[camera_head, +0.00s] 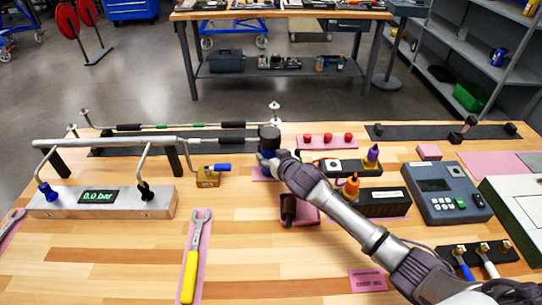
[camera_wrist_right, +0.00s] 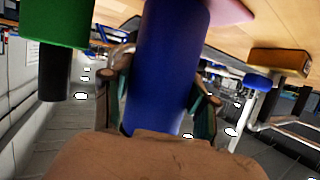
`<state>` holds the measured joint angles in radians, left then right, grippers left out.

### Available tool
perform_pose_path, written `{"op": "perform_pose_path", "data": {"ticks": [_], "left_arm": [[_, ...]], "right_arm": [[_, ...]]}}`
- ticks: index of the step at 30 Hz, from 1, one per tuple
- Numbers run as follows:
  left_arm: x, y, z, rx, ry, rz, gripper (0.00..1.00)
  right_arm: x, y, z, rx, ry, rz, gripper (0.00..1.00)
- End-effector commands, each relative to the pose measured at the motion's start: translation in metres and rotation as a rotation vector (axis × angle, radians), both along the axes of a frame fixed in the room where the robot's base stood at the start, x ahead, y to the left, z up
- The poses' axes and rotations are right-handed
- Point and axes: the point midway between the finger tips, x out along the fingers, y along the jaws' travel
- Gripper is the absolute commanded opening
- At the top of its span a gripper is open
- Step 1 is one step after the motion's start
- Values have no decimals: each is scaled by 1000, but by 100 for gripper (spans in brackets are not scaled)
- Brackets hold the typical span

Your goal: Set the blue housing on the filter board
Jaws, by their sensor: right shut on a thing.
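The blue housing (camera_wrist_right: 170,60) is an upright-looking blue cylinder that fills the middle of the right wrist view, between my fingers. Whether the housing touches the table is hidden. A long dark board (camera_head: 110,151) lies behind and left of the gripper, with a pipe line above it; I cannot tell if it is the filter board. My left gripper is not in view.
A gauge block (camera_head: 100,203) with bent pipes stands left. A brass valve (camera_head: 208,178) with a blue handle sits close left of my gripper. A yellow wrench (camera_head: 190,270) lies in front. A control box (camera_head: 440,190) stands right. A green cylinder (camera_wrist_right: 58,22) shows in the wrist view.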

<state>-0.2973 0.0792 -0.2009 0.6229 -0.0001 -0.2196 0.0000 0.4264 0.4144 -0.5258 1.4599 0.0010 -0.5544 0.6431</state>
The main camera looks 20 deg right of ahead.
Motion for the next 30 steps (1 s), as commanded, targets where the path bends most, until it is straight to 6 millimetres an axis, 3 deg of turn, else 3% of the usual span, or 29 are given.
{"op": "perform_pose_path", "data": {"ticks": [13, 14, 18, 30], "left_arm": [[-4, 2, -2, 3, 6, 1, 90], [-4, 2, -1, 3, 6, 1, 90], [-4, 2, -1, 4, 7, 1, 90], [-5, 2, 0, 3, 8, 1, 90]], "right_arm": [[1, 0, -7, 2, -7, 2, 0], [0, 0, -8, 1, -2, 1, 62], [0, 0, -8, 1, -2, 1, 84], [-2, -1, -5, 0, -1, 0, 84]]}}
